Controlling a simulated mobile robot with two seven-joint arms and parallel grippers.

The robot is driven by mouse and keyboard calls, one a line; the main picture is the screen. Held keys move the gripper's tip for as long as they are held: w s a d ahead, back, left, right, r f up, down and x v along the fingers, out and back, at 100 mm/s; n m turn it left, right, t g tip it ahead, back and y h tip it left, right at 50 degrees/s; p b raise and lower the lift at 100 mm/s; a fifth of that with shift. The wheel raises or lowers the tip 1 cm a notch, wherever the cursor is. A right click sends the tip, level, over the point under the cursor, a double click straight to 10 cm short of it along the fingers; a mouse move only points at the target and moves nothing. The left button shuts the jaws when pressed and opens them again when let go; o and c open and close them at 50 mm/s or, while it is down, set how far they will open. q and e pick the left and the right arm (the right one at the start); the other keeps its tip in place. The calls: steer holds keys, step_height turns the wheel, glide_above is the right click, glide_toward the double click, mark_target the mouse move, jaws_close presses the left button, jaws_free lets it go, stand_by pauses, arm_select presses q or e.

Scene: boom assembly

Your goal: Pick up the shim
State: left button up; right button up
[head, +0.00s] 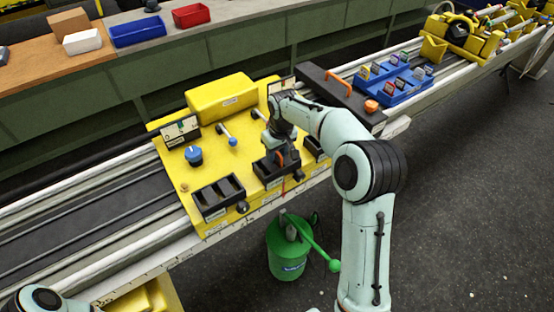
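My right arm reaches in from the lower right, and my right gripper (281,158) points down over a small black tray (265,172) near the front edge of the yellow panel (200,150). An orange-red sliver shows at the fingertips; I cannot tell whether it is the shim or part of something else. The finger gap is too small to judge. I cannot make out a shim for certain. A second black tray (220,190) with slots lies to the left on the panel. Only a piece of my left arm shows at the lower left corner; its gripper is out of view.
A blue knob (193,154) and a lever with a blue ball (233,142) stand up from the panel. Blue trays (400,88) with small cards lie to the right on the rail. A green can (286,262) stands below the front edge.

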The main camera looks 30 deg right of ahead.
jaws_close()
